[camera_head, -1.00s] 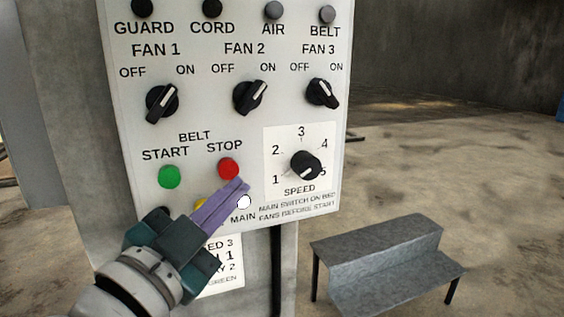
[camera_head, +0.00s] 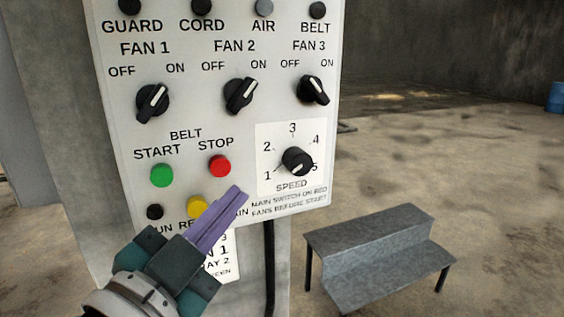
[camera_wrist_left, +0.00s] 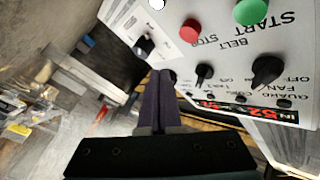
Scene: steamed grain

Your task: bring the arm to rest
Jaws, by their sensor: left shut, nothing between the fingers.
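My left gripper (camera_head: 222,213) has purple fingers and is shut with nothing between them. It is in front of the lower part of the white control panel (camera_head: 215,118) in the head view, below the red STOP button (camera_head: 219,166). It covers part of the MAIN label, and the white knob there is hidden. The yellow button (camera_head: 197,206) shows just left of the fingers. In the left wrist view the closed fingers (camera_wrist_left: 160,82) point toward the panel, seen upside down. The gap between fingertips and panel is hard to judge. My right gripper is not in view.
The panel also has a green START button (camera_head: 162,175), a SPEED dial (camera_head: 298,161) and three fan switches (camera_head: 240,95). A grey metal step (camera_head: 378,260) stands on the floor at right. Open floor lies beyond it. A blue drum (camera_head: 556,97) is at the far right edge.

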